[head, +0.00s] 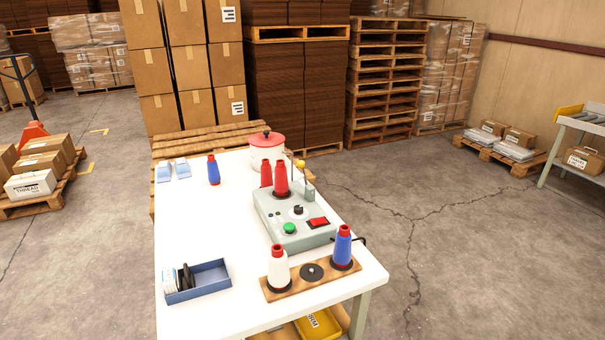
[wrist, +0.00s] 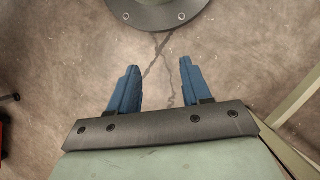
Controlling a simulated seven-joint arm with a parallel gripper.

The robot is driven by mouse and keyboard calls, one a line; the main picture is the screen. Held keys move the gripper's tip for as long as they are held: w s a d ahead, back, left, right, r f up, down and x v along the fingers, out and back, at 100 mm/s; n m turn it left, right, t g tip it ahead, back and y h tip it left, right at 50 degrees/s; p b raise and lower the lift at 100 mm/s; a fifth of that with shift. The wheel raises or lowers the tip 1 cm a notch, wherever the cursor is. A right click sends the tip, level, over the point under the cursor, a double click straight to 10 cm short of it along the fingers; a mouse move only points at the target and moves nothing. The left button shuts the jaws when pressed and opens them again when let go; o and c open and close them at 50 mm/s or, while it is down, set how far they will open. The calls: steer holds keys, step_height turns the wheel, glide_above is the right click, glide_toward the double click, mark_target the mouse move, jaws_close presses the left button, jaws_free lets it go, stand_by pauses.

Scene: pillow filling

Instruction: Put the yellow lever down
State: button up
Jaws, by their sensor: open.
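A grey-green machine box (head: 275,206) stands on the white table, with a green button, a dark knob and a red switch on its top. A yellow ball (head: 301,163) on an upright stem shows at its back right corner; this looks like the yellow lever, and its lower part is partly hidden. My gripper (wrist: 159,72) shows only in the wrist view. Its two blue fingers are apart with nothing between them, over bare cracked concrete. The lever is not in the wrist view.
On the white table (head: 185,226) are red spools (head: 281,180) on the machine, a red-lidded pot (head: 266,140), a blue tray (head: 212,279), a wooden spool board (head: 296,285) with white and blue spools, and a lone blue spool (head: 213,170).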

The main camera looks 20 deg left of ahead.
steer(key=w+a+r+m+t, duration=0.15)
steer(key=w+r, duration=0.25)
steer(key=w, duration=0.6)
steer(key=w+a+r+t+h, duration=0.15)
steer(key=w+r, duration=0.35)
steer(key=w, duration=0.5)
steer(key=w+a+r+m+t, duration=0.1)
steer(key=w+a+r, duration=0.25)
steer(key=w, duration=0.65)
steer(key=w+a+r+m+t, duration=0.15)
steer(key=w+a+r, duration=0.25)
steer(key=w+r, duration=0.65)
steer(key=w+a+r+m+t, duration=0.15)
steer(key=w+a+r, duration=0.25)
steer(key=w+r, duration=0.65)
step_height(320, 180, up, 39)
steer(key=m+g+y, duration=0.1)
steer(key=m+y, duration=0.2)
steer(key=m, duration=0.2)
glide_above(303, 167)
steer(key=shift+w+a, duration=0.1)
steer(key=shift+w, duration=0.25)
steer(key=shift+f, duration=0.1)
steer(key=f, duration=1.3)
steer(key=shift+w+a+f, duration=0.15)
steer(key=shift+w+a, duration=0.05)
steer(key=shift+w, duration=0.05)
